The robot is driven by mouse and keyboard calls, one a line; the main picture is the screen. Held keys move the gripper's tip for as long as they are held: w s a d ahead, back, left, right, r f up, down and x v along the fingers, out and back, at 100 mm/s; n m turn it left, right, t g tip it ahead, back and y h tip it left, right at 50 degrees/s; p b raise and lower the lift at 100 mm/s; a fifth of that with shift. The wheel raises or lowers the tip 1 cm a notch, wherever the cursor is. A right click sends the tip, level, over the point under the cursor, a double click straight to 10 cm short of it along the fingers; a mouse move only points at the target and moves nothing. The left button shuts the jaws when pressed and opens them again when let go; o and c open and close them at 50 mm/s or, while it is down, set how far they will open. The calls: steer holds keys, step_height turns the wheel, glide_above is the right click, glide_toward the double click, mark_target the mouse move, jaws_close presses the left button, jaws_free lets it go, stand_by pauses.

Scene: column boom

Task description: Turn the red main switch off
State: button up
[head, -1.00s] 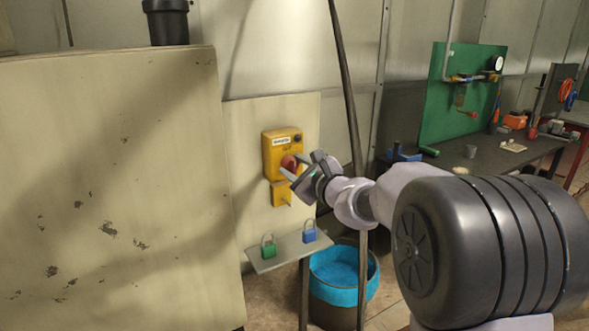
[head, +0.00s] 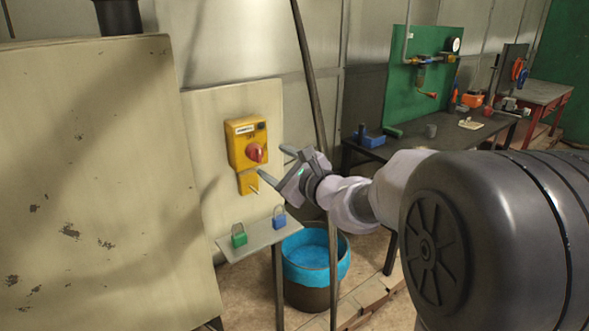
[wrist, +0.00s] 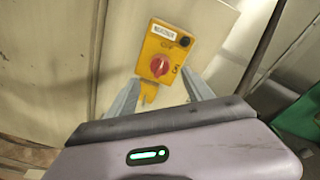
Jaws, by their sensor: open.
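The red main switch (head: 255,153) is a round red knob on a yellow box (head: 238,131) fixed to a pale panel. In the wrist view the red knob (wrist: 160,66) sits on the yellow box (wrist: 176,32), in the upper middle between my fingers. My gripper (head: 272,163) is open and empty, to the right of the knob and apart from it. In the wrist view my gripper (wrist: 163,88) has a finger on each side, with the knob beyond the tips. A yellow bracket (head: 248,183) hangs below the box.
A small shelf (head: 240,252) below holds a green padlock (head: 239,238) and a blue padlock (head: 279,222). A dark slanted pole (head: 312,75) stands right of the panel. A blue-lined bin (head: 315,258) is on the floor. A large beige cabinet (head: 110,180) fills the left.

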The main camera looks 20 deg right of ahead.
steer(key=f+p+v, duration=0.1)
steer(key=v, duration=0.8)
steer(key=shift+s+r, duration=0.2)
steer(key=shift+r, duration=0.3)
